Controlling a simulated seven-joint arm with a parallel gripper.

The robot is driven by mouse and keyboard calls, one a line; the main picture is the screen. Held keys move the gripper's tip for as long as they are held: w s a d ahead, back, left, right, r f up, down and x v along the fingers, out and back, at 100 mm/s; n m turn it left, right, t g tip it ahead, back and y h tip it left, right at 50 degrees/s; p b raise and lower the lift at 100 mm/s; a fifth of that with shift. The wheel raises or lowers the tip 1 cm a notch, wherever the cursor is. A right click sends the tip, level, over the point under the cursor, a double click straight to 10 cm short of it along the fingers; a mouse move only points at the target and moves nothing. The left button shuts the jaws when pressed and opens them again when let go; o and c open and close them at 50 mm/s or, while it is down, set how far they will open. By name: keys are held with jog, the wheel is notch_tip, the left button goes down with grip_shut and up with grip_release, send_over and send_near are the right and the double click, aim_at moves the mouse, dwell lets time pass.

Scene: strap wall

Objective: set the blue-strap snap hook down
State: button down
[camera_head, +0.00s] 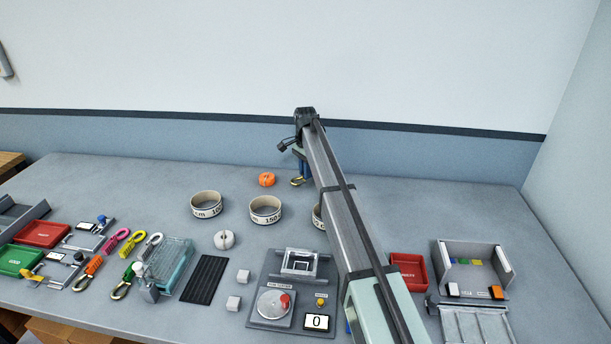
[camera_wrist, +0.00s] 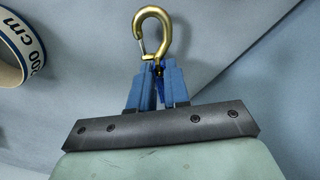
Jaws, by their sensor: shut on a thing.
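The blue-strap snap hook is a gold-coloured hook (camera_wrist: 151,38) with a silver gate and a bit of blue strap at its base. In the wrist view my gripper (camera_wrist: 157,82) is shut on it at the blue strap, and the hook sticks out beyond the blue fingertips. In the head view the hook (camera_head: 297,182) shows small and gold under my gripper (camera_head: 301,168), close to the back part of the table. I cannot tell whether it touches the tabletop. My arm hides part of the gripper there.
An orange coil (camera_head: 267,179) lies just left of the hook. Rolled tapes (camera_head: 265,209) stand in front, one partly behind my arm. A tester panel (camera_head: 290,290), a red tray (camera_head: 408,271) and several other snap hooks (camera_head: 133,243) lie nearer. The table's back right (camera_head: 440,205) is clear.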

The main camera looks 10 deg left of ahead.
jog(key=shift+f, duration=1)
jog(key=c, duration=1.1)
grip_release()
jog(key=shift+f, duration=0.15)
notch_tip(320, 180, up, 12)
jog(key=shift+r, duration=0.2)
jog(key=shift+a, duration=0.1)
